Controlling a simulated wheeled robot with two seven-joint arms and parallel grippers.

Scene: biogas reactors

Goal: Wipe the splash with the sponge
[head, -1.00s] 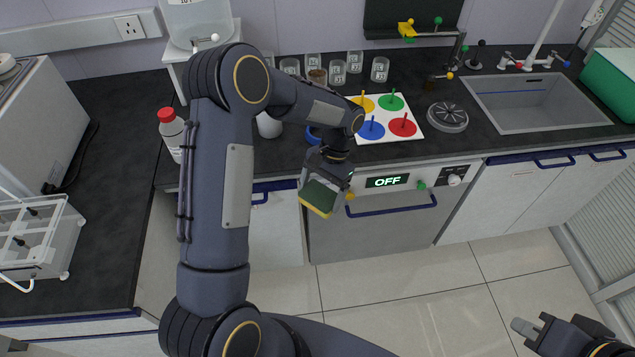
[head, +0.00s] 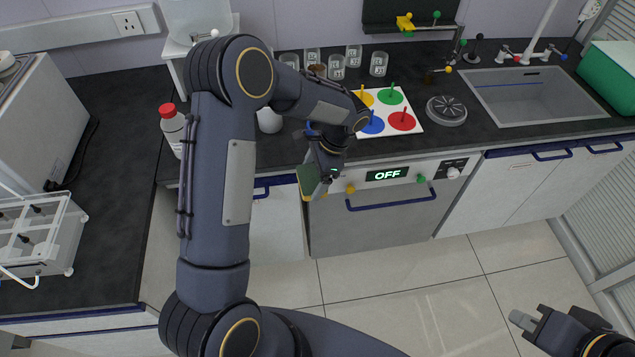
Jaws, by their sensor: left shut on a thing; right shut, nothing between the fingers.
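The sponge (head: 308,181), green with a yellow side, is held in my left gripper (head: 319,177). My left gripper is shut on it in front of the counter's front edge, beside the oven panel's left end. The sponge is tilted, its green face toward the camera. My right gripper (head: 527,322) is low at the bottom right, over the floor, shut and empty. I cannot make out the splash; my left arm hides part of the counter.
On the dark counter (head: 465,145) stand a board with coloured discs (head: 402,121), several glass jars (head: 378,64), a round grey drain-like disc (head: 446,110) and a red-capped bottle (head: 172,128). The sink (head: 535,98) is at the right. The oven (head: 375,220) reads OFF.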

